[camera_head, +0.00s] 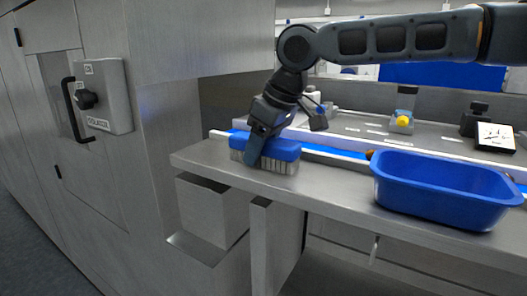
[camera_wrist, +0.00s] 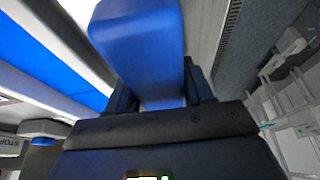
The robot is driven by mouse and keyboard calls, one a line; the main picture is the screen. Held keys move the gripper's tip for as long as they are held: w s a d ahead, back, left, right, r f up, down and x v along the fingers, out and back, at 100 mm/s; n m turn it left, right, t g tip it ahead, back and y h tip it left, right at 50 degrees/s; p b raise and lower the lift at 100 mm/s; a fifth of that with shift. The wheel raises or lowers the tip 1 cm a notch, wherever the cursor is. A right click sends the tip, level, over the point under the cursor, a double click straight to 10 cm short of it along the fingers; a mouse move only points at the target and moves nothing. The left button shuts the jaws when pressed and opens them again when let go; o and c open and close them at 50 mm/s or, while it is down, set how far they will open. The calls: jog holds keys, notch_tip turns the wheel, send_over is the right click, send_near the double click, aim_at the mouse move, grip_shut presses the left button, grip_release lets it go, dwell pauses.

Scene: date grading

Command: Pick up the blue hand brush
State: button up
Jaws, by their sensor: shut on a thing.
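The blue hand brush (camera_head: 282,149) has a blue back and pale bristles that point down. It is at the left end of the steel ledge (camera_head: 330,186) in the head view. My gripper (camera_head: 255,150) reaches down onto it and is shut on it, with one finger across its near side. In the wrist view the blue body of the brush (camera_wrist: 138,40) rises from between my gripper's fingers (camera_wrist: 160,95). I cannot tell whether the bristles touch the ledge.
A blue tub (camera_head: 440,190) stands on the ledge to the right. A blue belt strip (camera_head: 335,153) runs behind the brush. A steel cabinet with an isolator switch (camera_head: 102,97) stands at the left. The ledge between brush and tub is clear.

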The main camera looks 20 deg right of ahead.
jog(key=shift+c, duration=0.7)
jog(key=shift+r, duration=0.45)
notch_tip(320, 180, up, 2)
jog(key=shift+r+b, duration=0.25)
jog(key=shift+b, duration=0.2)
jog(key=s+d+r+b, duration=0.2)
jog(key=s+d+r, duration=0.5)
jog(key=d, duration=0.2)
jog(key=shift+d+r, duration=0.2)
jog(key=shift+r, duration=0.1)
